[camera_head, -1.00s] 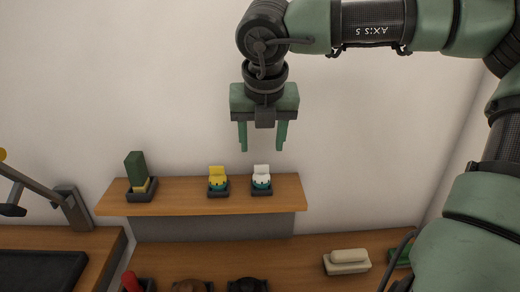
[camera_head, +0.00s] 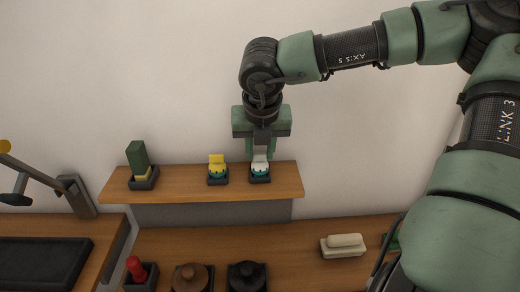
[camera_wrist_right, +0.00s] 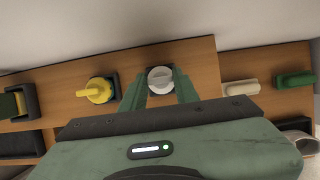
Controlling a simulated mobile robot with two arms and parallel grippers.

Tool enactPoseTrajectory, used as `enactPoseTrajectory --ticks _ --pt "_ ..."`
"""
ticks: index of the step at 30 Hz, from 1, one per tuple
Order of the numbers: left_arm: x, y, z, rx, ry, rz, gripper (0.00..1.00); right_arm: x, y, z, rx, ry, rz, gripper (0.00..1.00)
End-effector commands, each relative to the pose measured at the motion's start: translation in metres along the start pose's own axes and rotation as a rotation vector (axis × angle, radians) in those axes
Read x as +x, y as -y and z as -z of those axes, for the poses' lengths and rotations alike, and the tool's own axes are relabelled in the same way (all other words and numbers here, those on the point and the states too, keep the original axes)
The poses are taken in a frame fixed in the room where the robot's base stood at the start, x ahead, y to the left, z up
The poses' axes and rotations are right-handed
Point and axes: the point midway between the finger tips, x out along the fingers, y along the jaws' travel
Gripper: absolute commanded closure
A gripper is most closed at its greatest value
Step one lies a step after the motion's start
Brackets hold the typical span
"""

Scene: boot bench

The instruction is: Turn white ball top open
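The white ball top (camera_head: 260,159) sits on a teal body in a small dark holder at the right end of the wooden shelf. My right gripper (camera_head: 261,155) points down over it. In the right wrist view the two green fingers (camera_wrist_right: 160,92) stand close on either side of the white ball top (camera_wrist_right: 160,79), with no clear gap. They look shut on it, and they partly hide it in the head view. The top is still down on its body. My left gripper is in neither current view.
A similar yellow-topped piece (camera_head: 217,162) stands just left on the shelf (camera_head: 195,190). A green block (camera_head: 138,155) is farther left. Below are a red-handled item (camera_head: 136,267), two round knobs and a cream block (camera_head: 343,245). A metal lever arm (camera_head: 35,177) is at far left.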

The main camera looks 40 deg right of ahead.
Motion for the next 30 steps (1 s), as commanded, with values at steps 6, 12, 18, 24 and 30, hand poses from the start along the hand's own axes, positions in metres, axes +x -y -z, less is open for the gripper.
enactPoseTrajectory --ticks 6,12,18,24,30 --pt "0.001 -0.001 -0.001 0.000 0.001 -0.001 0.64 0.000 0.000 0.000 -0.003 0.000 -0.001 1.00" --pt "0.007 -0.001 -0.002 0.000 0.003 -0.001 0.64 0.001 0.000 0.000 -0.035 0.001 -0.017 1.00" --pt "0.010 -0.001 -0.003 0.000 0.004 -0.001 0.64 0.001 0.000 0.000 -0.058 0.000 -0.026 1.00" --pt "0.014 -0.001 -0.004 0.001 0.005 -0.001 0.64 0.001 0.000 0.000 -0.087 0.000 -0.039 1.00" --pt "0.019 -0.001 -0.005 0.001 0.005 -0.001 0.64 0.001 0.001 0.000 -0.122 0.000 -0.052 1.00"
